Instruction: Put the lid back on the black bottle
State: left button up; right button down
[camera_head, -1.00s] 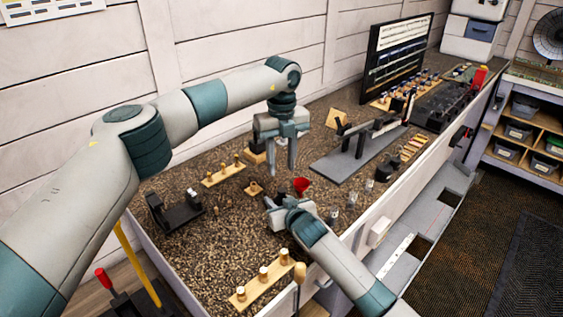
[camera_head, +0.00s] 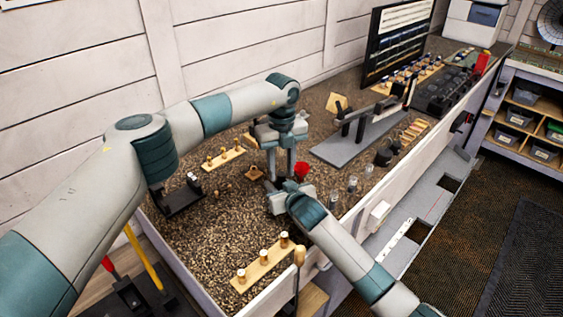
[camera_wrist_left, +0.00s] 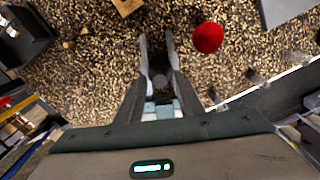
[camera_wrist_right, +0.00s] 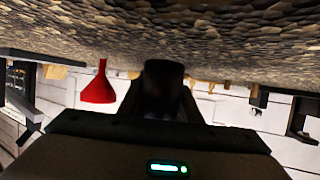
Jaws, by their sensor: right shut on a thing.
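My right gripper (camera_wrist_right: 163,90) is shut on a dark shape, which looks like the black bottle (camera_wrist_right: 163,78); the fingers are hard to tell from it. In the head view the right gripper (camera_head: 269,187) is low over the bench, just below the left fingertips. My left gripper (camera_head: 281,176) points down with its two fingers apart. In the left wrist view the left gripper (camera_wrist_left: 156,38) shows a gap between its fingers, with a small round grey shape low between them that I cannot identify. I cannot make out the lid for certain.
A red funnel (camera_head: 302,170) stands close beside both grippers. Clear glasses (camera_head: 334,198) are to its right. Wooden racks stand behind (camera_head: 222,159) and in front (camera_head: 262,264). A black holder (camera_head: 180,200) is at left. The speckled bench between is mostly free.

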pick_arm(q)
jog(key=shift+f, duration=0.1)
grip_shut()
jog(key=m, duration=1.4)
jog(key=shift+m, duration=0.4)
jog(key=m, duration=0.6)
jog(key=shift+o, duration=0.7)
grip_release()
